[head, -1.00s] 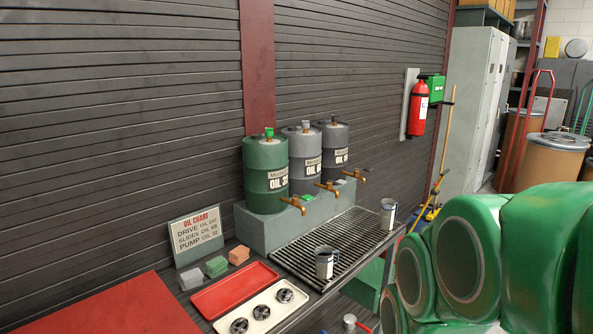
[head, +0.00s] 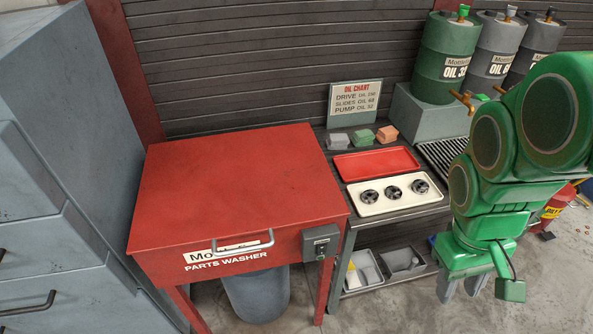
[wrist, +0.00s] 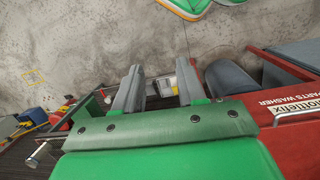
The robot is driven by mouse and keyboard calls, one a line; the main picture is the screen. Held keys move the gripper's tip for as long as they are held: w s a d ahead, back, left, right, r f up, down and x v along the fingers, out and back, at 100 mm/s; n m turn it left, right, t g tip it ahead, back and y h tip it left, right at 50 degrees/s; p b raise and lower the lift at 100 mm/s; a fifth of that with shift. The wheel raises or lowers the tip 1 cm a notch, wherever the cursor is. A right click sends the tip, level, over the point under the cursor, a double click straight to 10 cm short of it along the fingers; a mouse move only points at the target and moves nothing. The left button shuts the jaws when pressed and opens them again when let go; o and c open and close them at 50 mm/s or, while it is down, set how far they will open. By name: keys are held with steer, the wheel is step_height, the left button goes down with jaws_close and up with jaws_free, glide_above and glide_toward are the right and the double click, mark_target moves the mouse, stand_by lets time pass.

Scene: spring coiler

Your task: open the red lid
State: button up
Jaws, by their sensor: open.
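The red lid (head: 235,185) is the flat top of the parts washer at the centre left of the head view, and it lies closed. A light metal bar handle (head: 243,243) sticks out at its front edge; the handle also shows at the right edge of the wrist view (wrist: 297,117). The red washer front (head: 215,262) carries white lettering. My gripper (head: 462,288) hangs fingers down to the right of the washer, in front of the bench, apart from lid and handle. Its two grey fingers (wrist: 150,93) are open with nothing between them.
A grey cabinet (head: 60,190) stands close left of the washer. A bench to the right holds a red tray (head: 377,163) and a cream tray (head: 418,183) with round parts. Oil drums (head: 447,58) stand behind. A grey bin (head: 255,292) sits under the washer. Concrete floor is clear in front.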

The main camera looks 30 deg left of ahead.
steer(key=w+a+f+n+t, duration=0.1)
steer(key=w+a+n, duration=0.15)
steer(key=a, duration=0.35)
steer(key=w+a+f+n, duration=0.1)
steer(key=a+n, duration=0.2)
steer(key=a, duration=0.2)
steer(key=n+t, duration=0.5)
steer(key=n, duration=0.8)
glide_toward(244, 248)
steer(key=shift+x, duration=3.9)
jaws_close()
